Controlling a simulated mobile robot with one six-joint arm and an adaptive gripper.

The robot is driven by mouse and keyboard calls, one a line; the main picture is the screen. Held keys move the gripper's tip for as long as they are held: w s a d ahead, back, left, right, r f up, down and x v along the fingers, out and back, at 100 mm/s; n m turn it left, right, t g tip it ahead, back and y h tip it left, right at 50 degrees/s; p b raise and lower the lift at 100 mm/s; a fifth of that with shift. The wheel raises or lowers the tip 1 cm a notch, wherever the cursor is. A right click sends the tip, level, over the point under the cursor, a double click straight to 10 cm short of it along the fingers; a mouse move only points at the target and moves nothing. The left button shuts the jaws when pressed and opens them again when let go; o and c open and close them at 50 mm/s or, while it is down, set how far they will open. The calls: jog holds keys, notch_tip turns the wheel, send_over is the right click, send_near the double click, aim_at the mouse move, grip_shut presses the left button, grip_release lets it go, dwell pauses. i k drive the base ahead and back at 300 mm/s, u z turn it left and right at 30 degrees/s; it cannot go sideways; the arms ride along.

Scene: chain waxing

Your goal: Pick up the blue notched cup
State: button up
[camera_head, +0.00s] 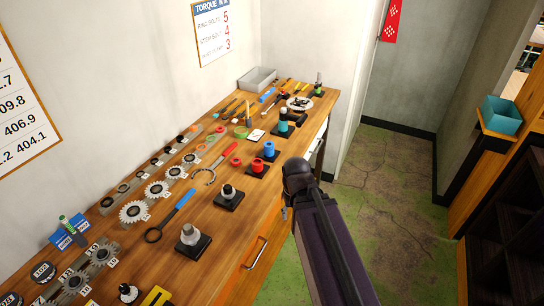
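A small blue cylindrical piece (269,149) stands on the right part of the wooden workbench, on a dark square base. It looks most like the blue notched cup, but it is too small to make out a notch. A red piece (252,166) sits just in front and left of it on another dark base. My dark arm rises from the bottom of the picture beside the bench's front edge, right of the blue piece. I cannot make out my gripper's fingers, and nothing is seen held.
The workbench (226,222) is crowded with sprockets, a blue-handled tool (173,214), a red-handled tool (222,159) and metal pieces on dark bases (228,205). A grey tray (258,79) stands at the far end. A teal bin (502,115) sits on a shelf at right. Open floor lies between.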

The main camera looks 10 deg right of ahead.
aim_at(267, 145)
jog(key=u, duration=0.05)
jog(key=k, duration=1.25)
jog(key=z, duration=0.85)
jog(key=i, duration=2)
jog(key=z, duration=0.05)
